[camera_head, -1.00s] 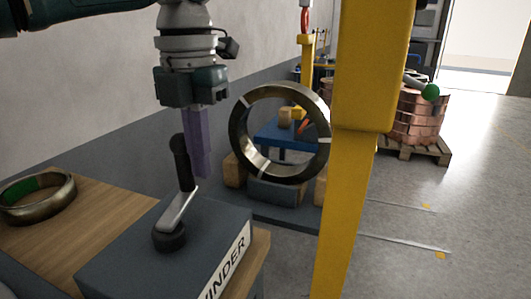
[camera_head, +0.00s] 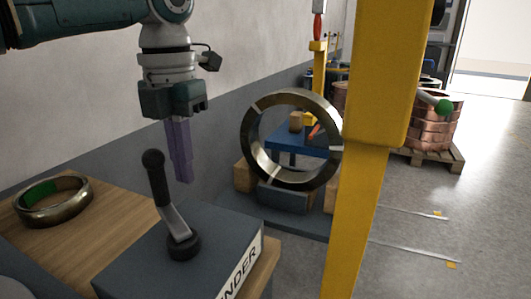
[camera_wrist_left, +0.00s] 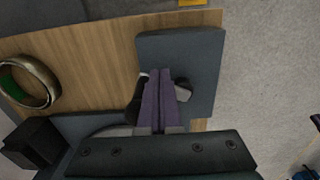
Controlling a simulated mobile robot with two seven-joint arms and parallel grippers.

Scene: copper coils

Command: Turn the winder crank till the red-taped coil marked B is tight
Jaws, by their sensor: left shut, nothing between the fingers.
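The winder (camera_head: 130,262) is a dark grey box on a wooden bench, its side label partly cut off. Its crank has a black upright grip (camera_head: 154,180), a metal arm (camera_head: 174,220) and a round black hub (camera_head: 184,247). My left gripper (camera_head: 184,180), with purple fingers, is shut and empty, to the right of the grip and apart from it in the head view. In the left wrist view the fingers (camera_wrist_left: 160,75) hang over the winder (camera_wrist_left: 200,50), with the dark grip (camera_wrist_left: 136,103) at their left. No red-taped coil or B mark shows. My right gripper is not in view.
A metal coil with green tape (camera_head: 50,213) lies on the bench (camera_head: 85,243) at left. A large metal ring (camera_head: 257,160) stands upright on a low stand. A yellow post (camera_head: 360,200) rises right of the winder. Copper coils (camera_head: 437,130) sit on a pallet behind.

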